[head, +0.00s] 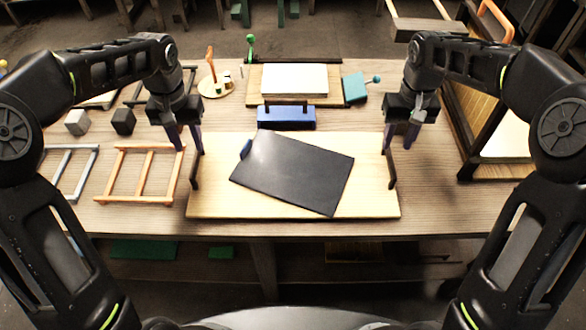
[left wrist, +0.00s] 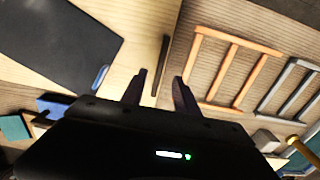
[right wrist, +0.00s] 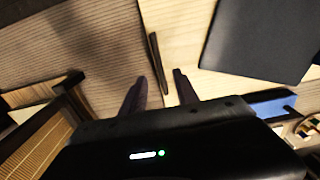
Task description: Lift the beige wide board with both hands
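The beige wide board (head: 290,207) lies flat on the table, with a dark handle at each short end: the left handle (head: 196,171) and the right handle (head: 391,170). A dark grey sheet (head: 295,172) with a blue tab lies tilted on the board. My left gripper (head: 190,150) is open above the left end; in the left wrist view the left handle (left wrist: 160,65) shows just beyond its parted fingers. My right gripper (head: 400,147) is open above the right end; the right handle (right wrist: 157,62) shows beyond its fingers in the right wrist view. Both grippers appear empty.
A blue block (head: 287,117) stands behind the board. An orange wooden frame (head: 142,174) and a grey frame (head: 72,170) lie to the left. A dark-framed rack (head: 470,150) stands at the right. A white stack (head: 294,79) and a teal box (head: 355,87) are behind.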

